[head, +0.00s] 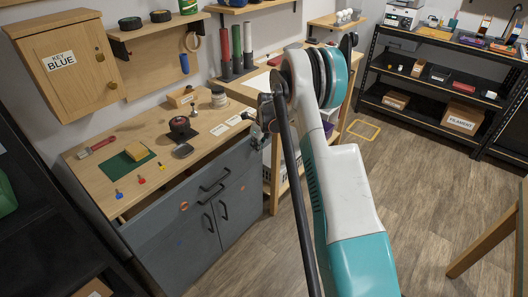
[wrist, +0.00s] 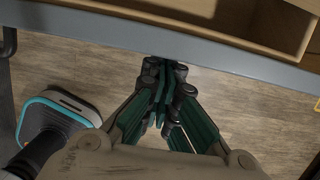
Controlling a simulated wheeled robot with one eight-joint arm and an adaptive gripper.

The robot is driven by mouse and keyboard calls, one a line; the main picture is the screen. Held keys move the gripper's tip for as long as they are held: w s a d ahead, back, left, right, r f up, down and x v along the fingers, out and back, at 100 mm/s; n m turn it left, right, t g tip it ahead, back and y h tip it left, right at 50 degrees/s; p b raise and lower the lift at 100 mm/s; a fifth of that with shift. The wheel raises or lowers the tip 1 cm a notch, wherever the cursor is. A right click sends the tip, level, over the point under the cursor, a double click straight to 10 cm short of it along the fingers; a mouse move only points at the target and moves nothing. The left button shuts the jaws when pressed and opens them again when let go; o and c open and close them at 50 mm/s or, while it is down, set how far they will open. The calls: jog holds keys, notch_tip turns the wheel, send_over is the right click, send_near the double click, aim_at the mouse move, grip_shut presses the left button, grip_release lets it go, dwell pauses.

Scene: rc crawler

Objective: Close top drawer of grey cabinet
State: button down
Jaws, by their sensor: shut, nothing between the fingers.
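The grey cabinet (head: 176,252) stands under a wooden worktop at the left in the head view. Its top drawer (head: 160,222) appears pulled out, with a dark gap between its front and the worktop. In the wrist view the drawer's grey front edge (wrist: 225,56) crosses the top, with its wooden inside beyond. My gripper (wrist: 165,68) is shut and empty, its fingertips at or very near the outer side of that edge; contact cannot be told. In the head view my gripper (head: 257,136) is small and partly hidden by my arm, near the drawer's right end.
A wooden key cabinet (head: 62,60) hangs on the wall above. Black shelves (head: 425,95) stand at the back right. The floor (head: 425,185) in front of the cabinet is largely clear.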

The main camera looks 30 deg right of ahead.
jog(key=shift+w+a+r, duration=0.1)
jog(key=shift+w+a, duration=0.25)
jog(key=shift+w, duration=0.55)
jog(key=shift+w+a+f, duration=0.1)
jog(key=shift+w+a, duration=0.2)
jog(key=shift+w, duration=0.65)
jog(key=shift+w+a+r, duration=0.1)
jog(key=shift+w+a, duration=0.25)
jog(key=shift+w, duration=0.55)
